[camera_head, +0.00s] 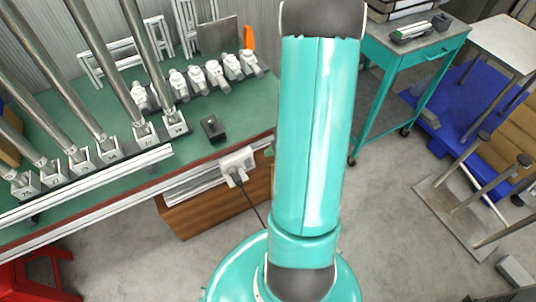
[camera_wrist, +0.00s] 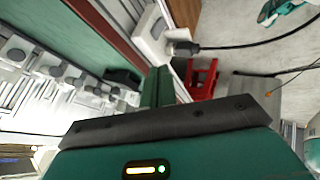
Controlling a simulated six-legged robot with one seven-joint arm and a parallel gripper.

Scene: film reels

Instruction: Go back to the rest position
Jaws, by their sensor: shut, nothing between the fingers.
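My teal arm (camera_head: 315,140) stands upright in the middle of the head view and runs out of the top edge. My gripper does not show in the head view. In the wrist view my gripper (camera_wrist: 157,82) shows its teal fingers together above a dark bar, shut and empty. The fingers point toward a white socket box (camera_wrist: 152,32) with a black plug and cable. No object is held.
A green workbench (camera_head: 240,112) at left carries several metal rods (camera_head: 100,60), grey clamps (camera_head: 212,75) and a small black block (camera_head: 213,128). A teal cart (camera_head: 420,55) stands at upper right. A red stool (camera_head: 40,278) is at lower left.

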